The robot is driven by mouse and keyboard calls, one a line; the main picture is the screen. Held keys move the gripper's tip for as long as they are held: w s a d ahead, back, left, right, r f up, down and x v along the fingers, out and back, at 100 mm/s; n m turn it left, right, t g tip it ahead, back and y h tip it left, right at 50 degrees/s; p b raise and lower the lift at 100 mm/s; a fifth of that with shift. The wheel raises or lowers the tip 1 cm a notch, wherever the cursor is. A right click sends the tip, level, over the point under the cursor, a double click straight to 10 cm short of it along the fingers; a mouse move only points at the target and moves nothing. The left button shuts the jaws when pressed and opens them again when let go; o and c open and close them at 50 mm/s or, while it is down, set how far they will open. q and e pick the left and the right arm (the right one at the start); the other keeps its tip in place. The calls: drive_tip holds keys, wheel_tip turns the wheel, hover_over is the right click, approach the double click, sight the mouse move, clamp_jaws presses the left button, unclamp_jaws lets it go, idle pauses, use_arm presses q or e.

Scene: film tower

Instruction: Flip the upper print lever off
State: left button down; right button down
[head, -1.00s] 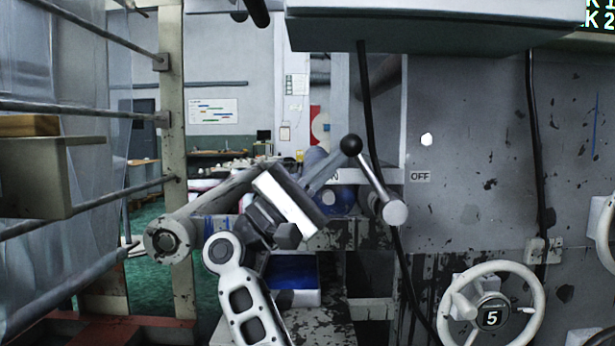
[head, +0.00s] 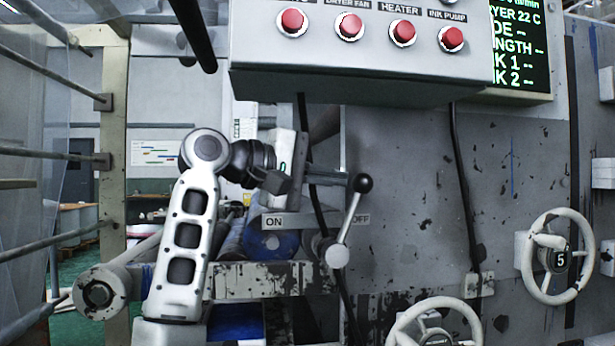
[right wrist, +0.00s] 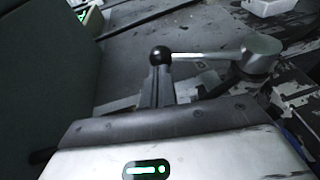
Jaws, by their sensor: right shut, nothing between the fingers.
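The upper print lever (head: 350,222) has a pale shaft, a round pivot hub at its foot and a black ball knob (head: 363,183) on top. It leans to the right, toward the OFF label (head: 361,220) and away from the ON label (head: 273,221). My right gripper (head: 346,180) is shut and empty, its fingertips just left of the knob, touching it or very close. In the right wrist view the knob (right wrist: 160,56) is just beyond the fingertips (right wrist: 158,82), with the shaft running right to the hub. My left gripper is not in view.
A control box (head: 360,65) with several red buttons hangs above the arm. Black cables run down the grey, chipped wall panel (head: 420,170). White handwheels, one at right (head: 560,258) and one below (head: 435,325), stand out from it. Metal bars cross the left side.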

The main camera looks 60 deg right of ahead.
drive_tip(key=shift+s+d+r+t+y, duration=0.1)
drive_tip(key=shift+s+d+t+y, duration=0.2)
drive_tip(key=shift+s+t, duration=0.1)
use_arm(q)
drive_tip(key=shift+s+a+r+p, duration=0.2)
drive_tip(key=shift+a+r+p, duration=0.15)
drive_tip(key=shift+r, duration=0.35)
use_arm(e)
drive_tip(key=shift+s+d+y, duration=0.15)
drive_tip(key=shift+s+y, duration=0.05)
drive_tip(key=shift+y, duration=0.1)
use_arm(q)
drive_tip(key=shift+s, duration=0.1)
use_arm(e)
drive_tip(key=shift+w+a, duration=0.1)
drive_tip(key=shift+a, duration=0.15)
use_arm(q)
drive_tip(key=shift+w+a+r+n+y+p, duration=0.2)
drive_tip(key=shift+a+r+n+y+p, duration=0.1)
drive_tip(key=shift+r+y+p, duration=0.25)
use_arm(e)
drive_tip(key=v, duration=1.3)
drive_tip(key=shift+w+a, duration=0.2)
drive_tip(key=shift+a, duration=0.1)
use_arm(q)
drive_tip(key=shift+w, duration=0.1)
